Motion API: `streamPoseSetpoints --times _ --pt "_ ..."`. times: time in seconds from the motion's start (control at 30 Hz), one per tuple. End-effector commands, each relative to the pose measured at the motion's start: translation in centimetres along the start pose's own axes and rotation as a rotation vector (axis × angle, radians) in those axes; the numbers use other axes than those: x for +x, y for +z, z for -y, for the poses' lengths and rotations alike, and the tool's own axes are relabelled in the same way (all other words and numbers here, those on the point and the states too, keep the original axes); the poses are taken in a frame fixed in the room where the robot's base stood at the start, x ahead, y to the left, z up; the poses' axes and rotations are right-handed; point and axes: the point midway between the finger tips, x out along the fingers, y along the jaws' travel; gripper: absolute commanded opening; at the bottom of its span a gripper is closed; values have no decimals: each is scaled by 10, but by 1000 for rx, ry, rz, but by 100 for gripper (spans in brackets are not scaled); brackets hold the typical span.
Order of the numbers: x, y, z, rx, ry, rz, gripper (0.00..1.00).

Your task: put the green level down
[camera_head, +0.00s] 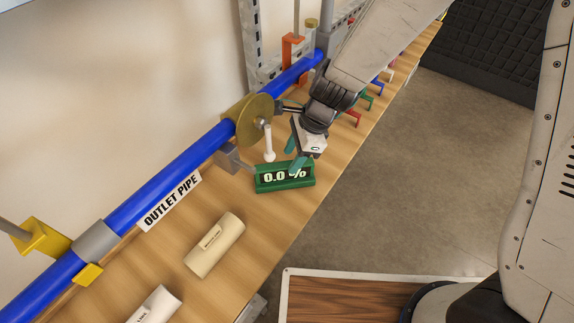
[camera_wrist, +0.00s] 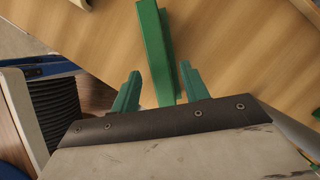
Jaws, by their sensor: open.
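The green level (camera_head: 273,187), with a dark display reading "0.0 %", stands on the wooden bench near its front edge. In the wrist view it is a narrow green bar (camera_wrist: 155,48) seen from above. My gripper (camera_head: 294,164) is directly over and partly in front of the level. In the wrist view the two green fingers (camera_wrist: 158,80) are apart, one on each side of the level's near end, with gaps showing between them and it. Whether the level touches the bench all along its base is hard to tell.
A blue outlet pipe (camera_head: 180,155) runs along the wall side, with a brass disc (camera_head: 255,118) and a white handle (camera_head: 268,143) close to my gripper. A beige cylinder (camera_head: 215,244) and a white one (camera_head: 155,306) lie on the bench (camera_head: 240,215). Small coloured brackets (camera_head: 364,100) line the far edge.

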Motion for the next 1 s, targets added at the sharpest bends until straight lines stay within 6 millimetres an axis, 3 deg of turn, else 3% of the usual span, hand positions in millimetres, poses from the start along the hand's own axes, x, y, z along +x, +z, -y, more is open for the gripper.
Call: streamPoseSetpoints --times 0.03,0.2,0.5,0.87,1.0 --pt "-4 -17 0 9 0 -1 45" --pt "-19 -56 0 10 0 0 45" --pt "-37 -103 0 5 1 -1 45" --pt "-44 -110 -2 -9 0 0 45" --pt "-76 -105 -8 -120 -17 -1 45"
